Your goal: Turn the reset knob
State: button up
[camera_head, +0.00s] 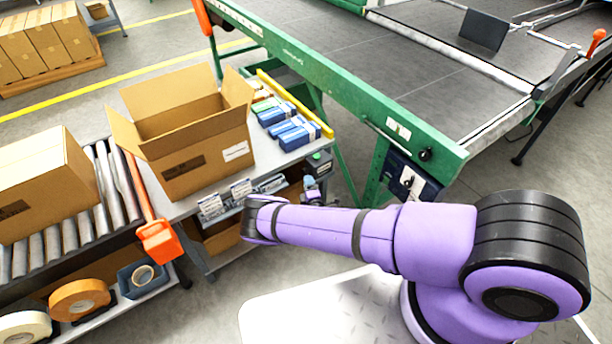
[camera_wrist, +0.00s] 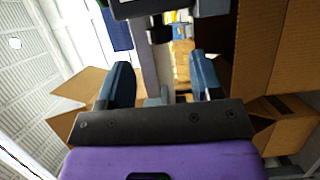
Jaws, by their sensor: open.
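My gripper (camera_wrist: 160,62) is open and empty in the wrist view, its two blue-grey fingers well apart. In the head view my gripper (camera_head: 312,190) is small and partly hidden, by the packing table's right end, below a small grey box (camera_head: 320,163) with a green mark. A dark box (camera_wrist: 150,8) with a pale face is at the top of the wrist view, beyond the fingertips, with a dark knob-like part (camera_wrist: 160,32) below it. A black knob (camera_head: 425,155) sits on the green conveyor frame. I cannot tell which is the reset knob, and no finger visibly touches either one.
An open carton (camera_head: 190,135) and blue packs (camera_head: 292,131) stand on the packing table (camera_head: 262,157). A green-framed belt conveyor (camera_head: 440,75) is behind. A blue box (camera_head: 410,180) hangs under it. Cartons (camera_wrist: 280,50) are close on the right in the wrist view.

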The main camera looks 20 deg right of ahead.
aim_at(306, 171)
jog(key=w, duration=0.5)
jog(key=shift+w+d, duration=0.2)
jog(key=shift+w, duration=0.2)
jog(key=c, duration=0.9)
